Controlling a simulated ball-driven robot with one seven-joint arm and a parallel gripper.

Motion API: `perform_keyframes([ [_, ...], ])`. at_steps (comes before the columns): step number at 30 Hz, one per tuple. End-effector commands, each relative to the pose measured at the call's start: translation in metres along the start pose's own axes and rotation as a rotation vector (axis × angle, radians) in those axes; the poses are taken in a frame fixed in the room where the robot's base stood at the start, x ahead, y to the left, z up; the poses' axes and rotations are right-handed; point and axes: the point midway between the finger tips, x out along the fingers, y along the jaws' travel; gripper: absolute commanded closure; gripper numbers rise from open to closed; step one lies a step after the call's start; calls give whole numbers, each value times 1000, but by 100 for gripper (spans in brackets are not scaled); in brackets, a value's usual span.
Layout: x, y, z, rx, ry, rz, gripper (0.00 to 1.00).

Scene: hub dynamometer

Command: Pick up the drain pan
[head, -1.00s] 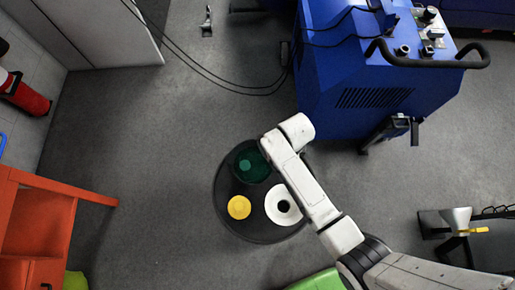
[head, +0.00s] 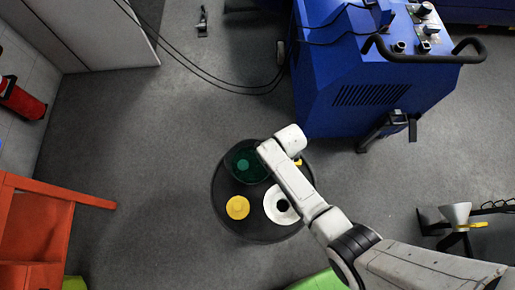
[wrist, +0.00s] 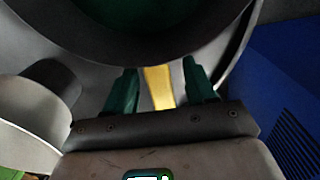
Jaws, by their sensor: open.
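A dark round pan with a green inside, which looks like the drain pan (head: 253,173), lies at the upper left of a black round stand in the head view. In the wrist view its dark curved rim (wrist: 150,52) fills the top. My gripper (wrist: 158,88) is open, its two green fingers apart and pointing towards that rim. A yellow strip (wrist: 158,80) runs between the fingers without visible contact; whether it joins the pan is hidden. In the head view my arm covers the gripper and part of the stand.
The black round stand (head: 248,225) also bears a yellow disc (head: 237,208) and a white ring (head: 278,216). A blue machine (head: 350,75) stands behind, a red-orange cabinet (head: 38,225) at left. Grey floor between is mostly clear; cables cross the back.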

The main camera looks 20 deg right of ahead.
Motion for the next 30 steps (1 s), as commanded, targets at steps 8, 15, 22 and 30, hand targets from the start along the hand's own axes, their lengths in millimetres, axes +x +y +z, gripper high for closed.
perform_keyframes([
  [8, 0, 0, 0, 0, 1, 0, 69],
  [15, 0, 0, 0, 0, 1, 1, 92],
  [22, 0, 0, 0, 0, 1, 1, 100],
  [30, -1, 0, 0, 0, 0, 0, 100],
])
